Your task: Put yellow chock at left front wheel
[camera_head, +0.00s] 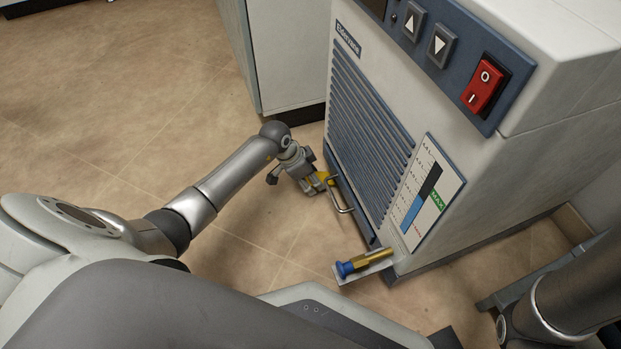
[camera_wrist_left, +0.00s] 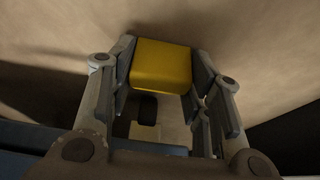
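My left gripper (camera_head: 318,186) is low, near the floor, at the left front corner of the white and blue machine (camera_head: 375,135). Its fingers are shut on the yellow chock (camera_wrist_left: 160,66), which sits between both fingertips in the left wrist view. Only a small part of the chock (camera_head: 325,178) shows in the head view, partly covered by the gripper. The left front wheel cannot be made out in the head view. A small dark piece (camera_wrist_left: 147,108) shows below the chock in the wrist view; I cannot tell what it is. My right gripper is not in view.
A bent metal handle (camera_head: 345,206) sticks out from the machine's lower front, close to my left gripper. A brass valve with a blue end (camera_head: 346,269) juts out at the front right corner. A white cabinet (camera_head: 285,55) stands behind. The floor (camera_head: 110,100) at left is clear.

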